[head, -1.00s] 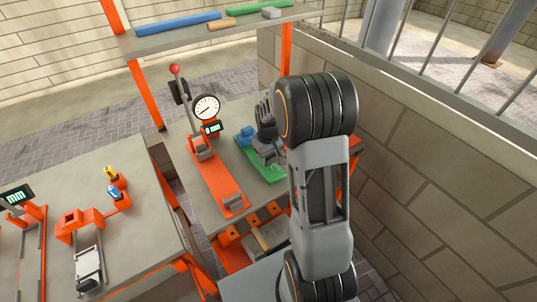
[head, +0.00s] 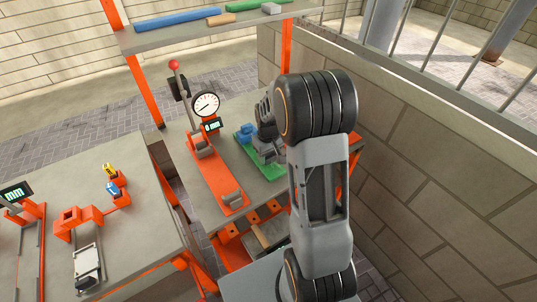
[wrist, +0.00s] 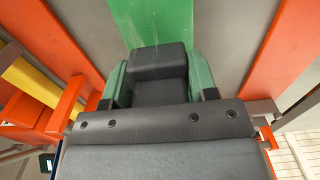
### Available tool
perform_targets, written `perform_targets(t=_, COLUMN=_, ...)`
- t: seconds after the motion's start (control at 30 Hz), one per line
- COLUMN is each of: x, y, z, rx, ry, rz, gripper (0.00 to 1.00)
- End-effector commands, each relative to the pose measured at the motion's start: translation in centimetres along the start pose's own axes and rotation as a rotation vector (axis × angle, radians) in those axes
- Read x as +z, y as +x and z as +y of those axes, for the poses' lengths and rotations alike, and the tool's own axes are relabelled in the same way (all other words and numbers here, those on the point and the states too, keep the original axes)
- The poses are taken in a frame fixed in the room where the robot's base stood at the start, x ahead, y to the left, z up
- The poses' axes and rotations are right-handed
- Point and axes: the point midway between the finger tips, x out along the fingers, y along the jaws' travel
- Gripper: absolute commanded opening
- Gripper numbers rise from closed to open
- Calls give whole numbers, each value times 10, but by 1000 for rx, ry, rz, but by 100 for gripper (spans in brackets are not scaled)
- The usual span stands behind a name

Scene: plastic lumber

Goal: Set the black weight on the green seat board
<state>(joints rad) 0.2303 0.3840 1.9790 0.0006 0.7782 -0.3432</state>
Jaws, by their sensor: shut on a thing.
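The green seat board (head: 275,172) lies on the bench under my gripper in the head view. It shows as a green strip at the top of the wrist view (wrist: 155,20). The black weight (wrist: 158,65) is a dark block held between the green fingers of my gripper (wrist: 160,82). In the head view my gripper (head: 266,153) is over the board, beside a blue piece, with my arm partly in front. I cannot tell whether the weight touches the board.
The blue piece (head: 246,133) is at the board's far end. An orange press (head: 215,175) with a red-knobbed lever and dial gauge (head: 206,105) stands to its left. A block wall (head: 430,170) is close on the right. A shelf (head: 200,30) is behind.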

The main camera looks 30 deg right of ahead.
Motion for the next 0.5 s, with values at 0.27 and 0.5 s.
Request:
perform_targets(t=0.27, x=0, y=5, z=0, rx=1, ry=0, rz=2, gripper=6)
perform_targets(t=0.5, x=0, y=10, z=0, rx=1, ry=0, rz=2, gripper=6)
